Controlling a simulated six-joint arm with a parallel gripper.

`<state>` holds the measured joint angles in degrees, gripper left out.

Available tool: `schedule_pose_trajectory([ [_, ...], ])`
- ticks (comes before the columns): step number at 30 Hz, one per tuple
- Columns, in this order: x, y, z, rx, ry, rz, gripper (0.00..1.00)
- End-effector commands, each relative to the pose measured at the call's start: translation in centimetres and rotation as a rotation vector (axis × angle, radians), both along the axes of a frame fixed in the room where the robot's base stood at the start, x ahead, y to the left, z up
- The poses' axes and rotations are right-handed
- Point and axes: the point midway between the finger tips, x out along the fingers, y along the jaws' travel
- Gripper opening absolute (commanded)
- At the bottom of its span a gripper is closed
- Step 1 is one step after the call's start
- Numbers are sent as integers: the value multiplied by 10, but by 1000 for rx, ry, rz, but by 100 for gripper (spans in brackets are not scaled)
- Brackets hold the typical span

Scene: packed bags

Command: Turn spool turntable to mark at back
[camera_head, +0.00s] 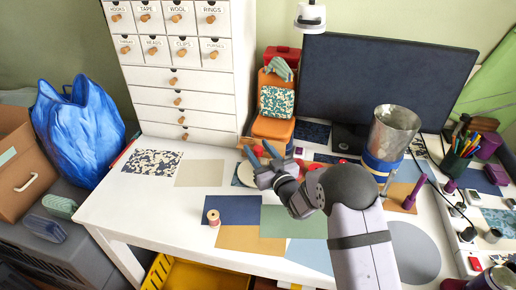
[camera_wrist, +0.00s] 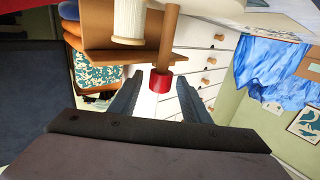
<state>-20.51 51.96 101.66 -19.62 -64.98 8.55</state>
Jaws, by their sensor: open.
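My gripper (camera_head: 262,153) is open above the back of the white desk. The wrist view appears upside down, with the open fingers (camera_wrist: 160,90) on either side of a red knob (camera_wrist: 160,82) on a wooden post (camera_wrist: 170,35). I cannot tell whether they touch it. A white ribbed spool (camera_wrist: 128,22) stands beside the post. A pale rounded edge (camera_wrist: 235,8) at the top of that view looks like the turntable. In the head view the turntable is mostly hidden behind my gripper, with the red knob (camera_head: 257,150) showing between the fingers. The mark at the back cannot be made out.
Orange cases (camera_head: 272,128) and a white drawer cabinet (camera_head: 180,80) stand behind. A monitor (camera_head: 385,80) and metal cup (camera_head: 391,130) are at right. A small thread spool (camera_head: 213,218) stands near the front. The desk's left side holds flat sheets (camera_head: 200,173).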

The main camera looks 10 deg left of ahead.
Motion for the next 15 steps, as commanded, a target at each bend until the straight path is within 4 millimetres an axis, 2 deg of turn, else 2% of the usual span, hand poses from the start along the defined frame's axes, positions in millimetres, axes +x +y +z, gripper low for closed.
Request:
schedule_pose_trajectory([
  [11, 4, 3, 0, 0, 1, -1, 43],
  [12, 4, 3, 0, 0, 1, -1, 38],
  [15, 4, 3, 0, 0, 1, 0, 14],
])
